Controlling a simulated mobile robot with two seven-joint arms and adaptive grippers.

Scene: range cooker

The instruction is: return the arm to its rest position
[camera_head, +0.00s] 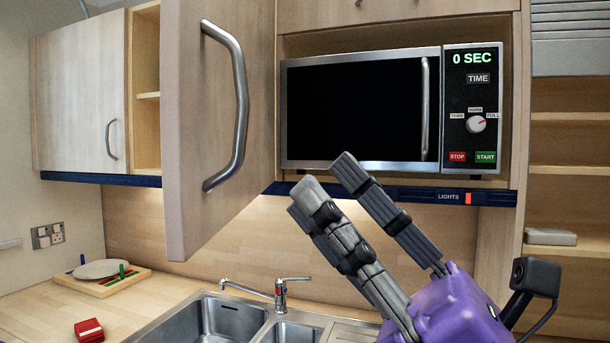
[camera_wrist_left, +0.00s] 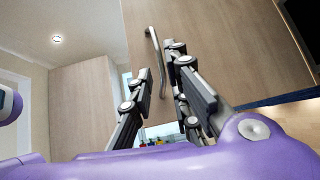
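My left gripper (camera_head: 325,175) is raised in front of the microwave, pointing up and to the left. Its two dark fingers are apart with nothing between them. In the left wrist view the gripper (camera_wrist_left: 162,62) also shows its fingers spread, with the metal door handle (camera_wrist_left: 157,62) seen beyond them. In the head view the open cupboard door (camera_head: 195,130) and its handle (camera_head: 238,105) are to the left of the fingers, with a gap between. My right gripper is in neither view.
A microwave (camera_head: 360,110), its door shut, sits in the wall unit above the lights strip (camera_head: 415,193). Below are a sink (camera_head: 215,322) with a tap (camera_head: 280,290), a red object (camera_head: 89,330) and a wooden tray (camera_head: 75,286). Open shelves (camera_head: 570,170) stand at right.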

